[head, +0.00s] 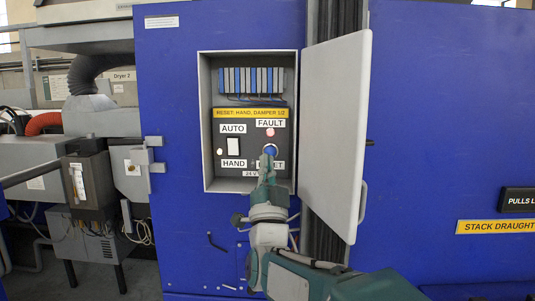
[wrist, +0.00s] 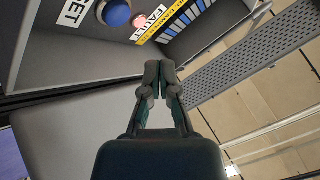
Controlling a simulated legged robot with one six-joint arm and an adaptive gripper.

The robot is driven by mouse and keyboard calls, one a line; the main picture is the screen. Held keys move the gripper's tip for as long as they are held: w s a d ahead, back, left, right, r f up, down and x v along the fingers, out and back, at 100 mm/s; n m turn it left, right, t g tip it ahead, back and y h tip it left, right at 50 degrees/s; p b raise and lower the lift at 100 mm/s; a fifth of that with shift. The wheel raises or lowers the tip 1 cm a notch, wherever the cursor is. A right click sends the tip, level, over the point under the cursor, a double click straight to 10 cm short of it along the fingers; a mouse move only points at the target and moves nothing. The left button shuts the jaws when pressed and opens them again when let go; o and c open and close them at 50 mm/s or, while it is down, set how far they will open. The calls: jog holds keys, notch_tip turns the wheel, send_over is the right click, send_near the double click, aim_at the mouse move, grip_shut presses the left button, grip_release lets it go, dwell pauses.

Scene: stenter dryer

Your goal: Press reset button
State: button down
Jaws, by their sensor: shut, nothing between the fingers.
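The reset button is a round blue button (head: 270,150) low on the right of the dark panel inside an open control box (head: 205,125). Its label is partly hidden behind my gripper in the head view. A red fault lamp (head: 270,132) glows above it. In the wrist view the blue button (wrist: 117,13) is at the top, left of my gripper's fingertips (wrist: 159,68). My gripper (head: 267,163) is shut and empty, just below the button in the head view. I cannot tell whether it touches the button.
The box's grey door (head: 335,135) stands open to the right of my arm. Terminal blocks (head: 252,80) sit above. Blue cabinet wall (head: 170,100) surrounds the box.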

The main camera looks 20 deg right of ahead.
jog(key=shift+w+d, duration=0.25)
jog(key=shift+w, duration=0.4)
jog(key=shift+w+d, duration=0.2)
jog(key=shift+w, duration=0.5)
jog(key=shift+w+d, duration=0.25)
jog(key=shift+w, duration=0.4)
jog(key=shift+w, duration=0.1)
jog(key=shift+w+d+r, duration=0.1)
jog(key=shift+w+d, duration=0.05)
jog(key=shift+w, duration=0.1)
jog(key=shift+w+d, duration=0.15)
jog(key=shift+w, duration=0.3)
dwell(0.7)
jog(key=shift+s, duration=0.15)
jog(key=shift+s+a, duration=0.3)
jog(key=shift+s, duration=0.4)
jog(key=s, duration=0.1)
jog(key=s+a, duration=0.1)
jog(key=s, duration=0.2)
jog(key=shift+s+a, duration=0.25)
jog(key=shift+s, duration=0.15)
